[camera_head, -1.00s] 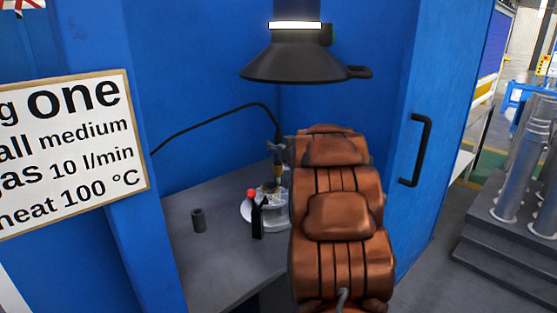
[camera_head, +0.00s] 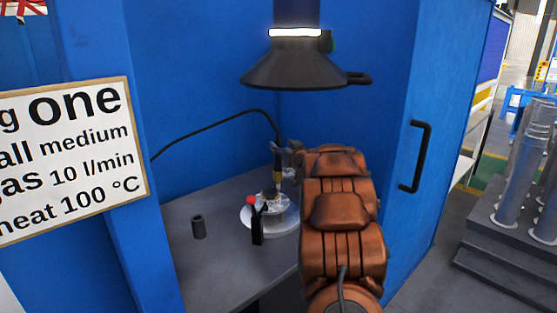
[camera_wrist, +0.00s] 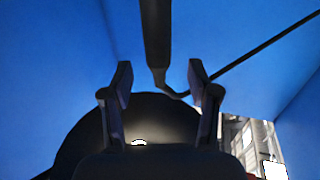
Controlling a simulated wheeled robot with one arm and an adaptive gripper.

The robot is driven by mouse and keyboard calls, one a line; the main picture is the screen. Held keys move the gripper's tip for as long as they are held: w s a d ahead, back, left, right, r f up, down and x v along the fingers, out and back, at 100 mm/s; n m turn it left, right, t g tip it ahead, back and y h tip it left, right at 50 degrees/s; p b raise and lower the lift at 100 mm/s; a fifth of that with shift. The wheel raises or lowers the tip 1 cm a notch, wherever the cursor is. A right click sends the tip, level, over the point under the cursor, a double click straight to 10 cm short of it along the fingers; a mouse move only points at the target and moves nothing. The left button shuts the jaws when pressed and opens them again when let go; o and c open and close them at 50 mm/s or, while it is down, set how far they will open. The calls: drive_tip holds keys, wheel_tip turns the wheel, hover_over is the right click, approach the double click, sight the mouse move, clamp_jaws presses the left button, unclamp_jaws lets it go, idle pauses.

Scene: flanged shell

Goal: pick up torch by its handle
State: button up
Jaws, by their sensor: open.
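The torch (camera_head: 277,158) stands about upright over a round silvery fixture on the bench, with a black cable leaving its top to the left. In the wrist view the torch (camera_wrist: 155,40) is a dark upright bar in front of the fingers. Its lower end lies between the fingertips in the picture, with visible space on both sides. My gripper (camera_head: 286,149) is close to the right of the torch's upper part, partly hidden by my arm. In the wrist view my gripper (camera_wrist: 160,80) is open and empty. I cannot tell the exact depth gap to the torch.
A black extraction hood (camera_head: 300,68) hangs above. A round plate (camera_head: 283,226) with the fixture, a black stand with a red ball (camera_head: 257,222) and a small dark cylinder (camera_head: 199,226) are on the grey bench (camera_head: 185,262). Blue walls enclose the bench.

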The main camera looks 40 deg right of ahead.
sight(280, 144)
drive_tip(key=shift+p+x, duration=0.45)
drive_tip(key=shift+x, duration=1.55)
drive_tip(key=shift+s+d+f, duration=0.1)
drive_tip(key=shift+c, duration=0.2)
clamp_jaws()
